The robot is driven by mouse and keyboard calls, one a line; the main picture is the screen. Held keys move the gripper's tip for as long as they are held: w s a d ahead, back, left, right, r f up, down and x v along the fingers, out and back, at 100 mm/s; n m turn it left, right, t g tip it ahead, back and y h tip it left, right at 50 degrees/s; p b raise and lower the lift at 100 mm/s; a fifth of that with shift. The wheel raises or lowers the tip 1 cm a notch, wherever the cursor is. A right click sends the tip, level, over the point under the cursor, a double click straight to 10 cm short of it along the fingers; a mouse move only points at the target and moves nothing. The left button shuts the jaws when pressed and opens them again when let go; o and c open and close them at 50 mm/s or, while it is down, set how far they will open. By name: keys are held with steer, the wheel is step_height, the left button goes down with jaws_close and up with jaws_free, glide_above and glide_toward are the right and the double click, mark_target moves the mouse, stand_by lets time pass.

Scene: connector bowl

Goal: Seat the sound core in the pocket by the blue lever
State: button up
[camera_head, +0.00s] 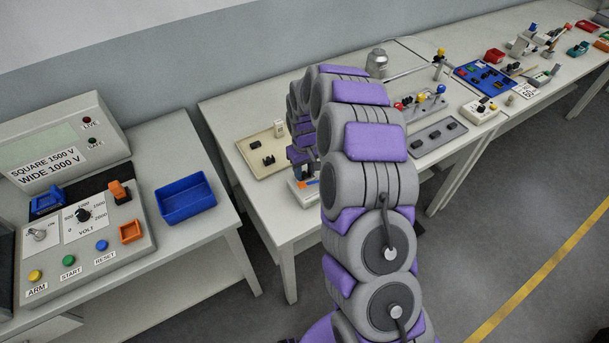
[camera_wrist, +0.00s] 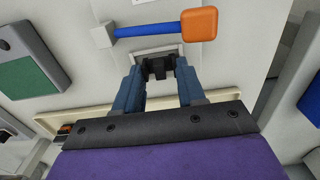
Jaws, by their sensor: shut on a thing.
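My gripper (camera_wrist: 157,75) is shut on a small black core (camera_wrist: 158,66) in the wrist view, with one finger on each side. The core is at a pale rectangular pocket frame (camera_wrist: 158,51); I cannot tell whether it is in the pocket or just above it. The blue lever (camera_wrist: 150,30) lies just beyond the frame, with an orange knob (camera_wrist: 200,25) at its right end and a white block at its left. In the head view my arm hides most of the gripper; part of the white lever unit (camera_head: 303,192) shows below it.
A beige tray (camera_head: 246,142) with dark cores lies left of my arm; its edge (camera_wrist: 72,117) crosses the wrist view. A green-topped block (camera_wrist: 28,64) is at left there. A grey plate (camera_head: 437,138) and coloured levers are right of my arm. A blue bin (camera_head: 185,211) stands on the left table.

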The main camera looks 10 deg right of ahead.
mark_target(304, 173)
steer(key=shift+r+p, duration=0.85)
steer(key=shift+r, duration=1.65)
